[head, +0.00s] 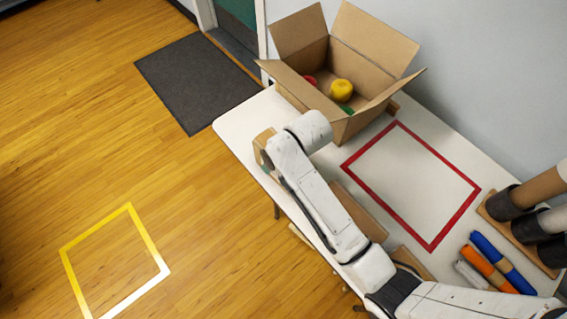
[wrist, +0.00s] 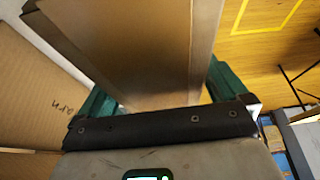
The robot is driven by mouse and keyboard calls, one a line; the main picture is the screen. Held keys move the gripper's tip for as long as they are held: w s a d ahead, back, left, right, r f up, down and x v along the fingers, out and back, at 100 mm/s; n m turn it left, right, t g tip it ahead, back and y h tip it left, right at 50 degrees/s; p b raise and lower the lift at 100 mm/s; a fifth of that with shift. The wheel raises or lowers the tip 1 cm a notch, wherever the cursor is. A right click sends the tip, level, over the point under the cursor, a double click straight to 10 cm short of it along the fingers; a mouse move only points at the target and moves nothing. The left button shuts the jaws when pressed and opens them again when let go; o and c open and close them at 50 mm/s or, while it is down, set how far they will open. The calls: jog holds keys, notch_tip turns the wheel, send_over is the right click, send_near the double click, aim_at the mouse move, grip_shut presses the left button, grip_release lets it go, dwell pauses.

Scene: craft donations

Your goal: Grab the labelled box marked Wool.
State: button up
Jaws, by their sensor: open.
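In the wrist view my gripper (wrist: 158,92) has its two green fingers apart, one on each side of a brown box-like piece (wrist: 135,40). I cannot tell whether the fingers touch it. Brown cardboard (wrist: 30,85) at the left bears upside-down handwriting that looks like "yarn". No label reading Wool is legible in either view. In the head view a large open cardboard box (head: 350,125) stands on the table, holding a yellow ball (head: 342,90) and red and green items.
The white table (head: 240,125) carries a red taped square (head: 437,240), empty inside. Blue, orange and grey rolls (head: 490,262) and dark holders (head: 515,200) lie at the right. Brown pieces (head: 358,212) show beside my arm. The floor has a yellow taped square (head: 98,228) and a dark mat (head: 195,80).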

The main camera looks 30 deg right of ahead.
jog(key=shift+f, duration=0.1)
dwell(0.3)
jog(key=c, duration=1.2)
jog(key=shift+c, duration=0.2)
